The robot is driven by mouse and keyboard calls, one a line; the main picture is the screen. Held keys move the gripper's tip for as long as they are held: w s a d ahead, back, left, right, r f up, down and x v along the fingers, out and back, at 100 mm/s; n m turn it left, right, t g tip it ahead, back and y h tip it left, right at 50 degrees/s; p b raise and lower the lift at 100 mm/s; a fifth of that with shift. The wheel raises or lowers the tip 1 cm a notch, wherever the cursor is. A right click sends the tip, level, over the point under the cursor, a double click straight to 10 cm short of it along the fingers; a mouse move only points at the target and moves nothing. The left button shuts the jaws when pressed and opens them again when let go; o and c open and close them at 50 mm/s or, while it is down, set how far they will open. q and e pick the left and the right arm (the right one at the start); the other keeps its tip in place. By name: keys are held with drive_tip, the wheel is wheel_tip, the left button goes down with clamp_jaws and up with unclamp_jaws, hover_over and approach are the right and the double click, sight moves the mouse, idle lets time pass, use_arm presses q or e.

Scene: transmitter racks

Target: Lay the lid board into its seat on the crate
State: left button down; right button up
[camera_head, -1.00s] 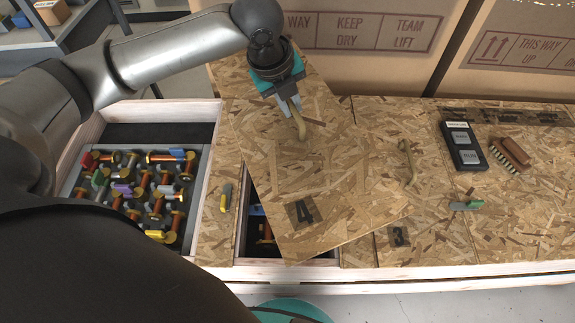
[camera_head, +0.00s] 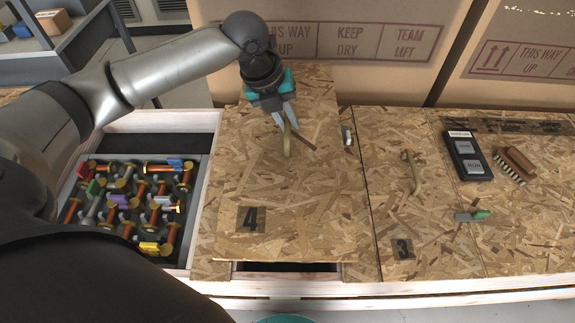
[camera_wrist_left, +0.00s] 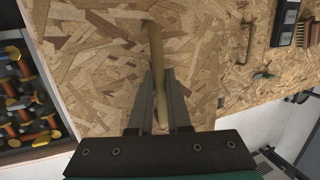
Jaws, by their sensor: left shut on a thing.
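The lid board (camera_head: 290,190) is an OSB panel marked 4 with a tan handle (camera_head: 288,138). My left gripper (camera_head: 284,118) is shut on that handle, which also shows between the fingers in the left wrist view (camera_wrist_left: 159,85). The board lies over the opening of the crate (camera_head: 300,288), roughly square to it. A dark gap shows at its front edge, and its back part reaches past the crate top toward the cartons. Whether it touches the crate top cannot be told. My right gripper is not in view.
An open bay (camera_head: 135,200) with several coloured parts lies at the left. On the right are the lid marked 3 (camera_head: 425,220), a black button box (camera_head: 467,155), a brush (camera_head: 515,165) and a green-ended tool (camera_head: 472,215). Cartons (camera_head: 350,45) stand close behind.

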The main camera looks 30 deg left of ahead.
use_arm(q)
wheel_tip(320, 180, down, 14)
drive_tip(key=b, duration=0.5)
drive_tip(key=shift+f+b, duration=0.2)
drive_tip(key=shift+b, duration=0.2)
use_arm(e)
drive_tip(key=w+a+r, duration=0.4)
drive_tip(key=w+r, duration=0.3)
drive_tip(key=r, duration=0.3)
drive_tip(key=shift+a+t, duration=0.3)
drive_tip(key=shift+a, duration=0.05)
use_arm(q)
drive_tip(key=shift+f, duration=0.55)
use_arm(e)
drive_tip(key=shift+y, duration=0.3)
use_arm(q)
drive_tip(key=c, duration=1.3)
unclamp_jaws()
drive_tip(key=shift+f, duration=0.15)
drive_tip(key=o, duration=0.4)
drive_tip(key=shift+o, duration=0.2)
